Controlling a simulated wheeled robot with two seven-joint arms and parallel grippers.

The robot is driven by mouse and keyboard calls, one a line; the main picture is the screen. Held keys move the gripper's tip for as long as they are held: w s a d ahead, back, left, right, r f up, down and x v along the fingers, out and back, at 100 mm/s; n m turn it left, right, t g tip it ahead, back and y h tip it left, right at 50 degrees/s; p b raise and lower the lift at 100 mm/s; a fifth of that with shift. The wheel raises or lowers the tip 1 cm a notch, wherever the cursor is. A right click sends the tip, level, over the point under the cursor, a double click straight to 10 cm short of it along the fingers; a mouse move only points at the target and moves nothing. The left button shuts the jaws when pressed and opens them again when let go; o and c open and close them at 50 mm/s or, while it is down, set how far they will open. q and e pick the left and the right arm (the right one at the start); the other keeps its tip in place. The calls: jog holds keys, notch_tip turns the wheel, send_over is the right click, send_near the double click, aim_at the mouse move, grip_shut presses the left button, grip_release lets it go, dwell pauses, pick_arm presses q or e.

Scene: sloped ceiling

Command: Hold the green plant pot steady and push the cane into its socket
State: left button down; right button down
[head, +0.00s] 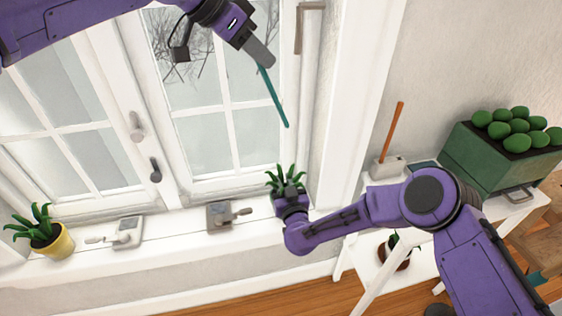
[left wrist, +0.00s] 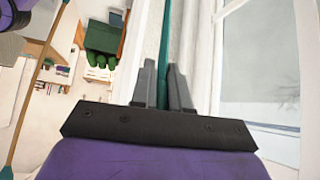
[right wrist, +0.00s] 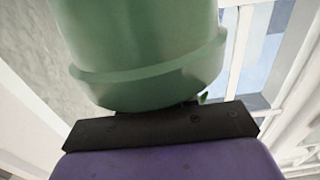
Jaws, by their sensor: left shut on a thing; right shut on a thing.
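The cane (head: 274,98) is a thin teal rod held by my left gripper (head: 266,62), high in front of the window. It slants down to the right, its lower end above the plant's leaves in the picture, apart from them. The left wrist view shows the cane (left wrist: 165,48) between the two fingers. My right gripper (head: 291,198) is low at the window sill, shut on the green plant pot (right wrist: 140,50), which fills the top of the right wrist view. Spiky green leaves (head: 285,180) show above that gripper. Its fingers and the socket are hidden.
A yellow pot (head: 60,243) with a plant and two small handled items, one white (head: 129,232) and one grey (head: 219,215), stand along the sill. At right are an orange rod (head: 394,132) in a pale block and a green crate (head: 470,163) of round green things.

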aim_at(288, 126)
pick_arm(q)
jog(key=shift+f, duration=0.15)
jog(key=shift+w+d+f+n+g+y, duration=0.2)
jog(key=shift+w+d+f+n+y, duration=0.65)
jog(key=shift+f, duration=1.1)
jog(key=shift+w+d+f+n+g+y, duration=0.3)
jog(key=shift+d+f+n+y, duration=0.55)
jog(key=shift+f, duration=1.05)
jog(key=shift+w+d+f+n+g+y, duration=0.1)
jog(key=shift+w+d+f+n+y, duration=0.45)
jog(key=shift+d+f, duration=1)
jog(key=shift+w+a+f+m, duration=0.1)
jog(key=shift+a+f+m, duration=0.15)
jog(key=shift+a+f, duration=0.15)
jog(key=shift+f, duration=0.1)
jog(key=shift+f, duration=2.8)
jog(key=shift+f, duration=0.55)
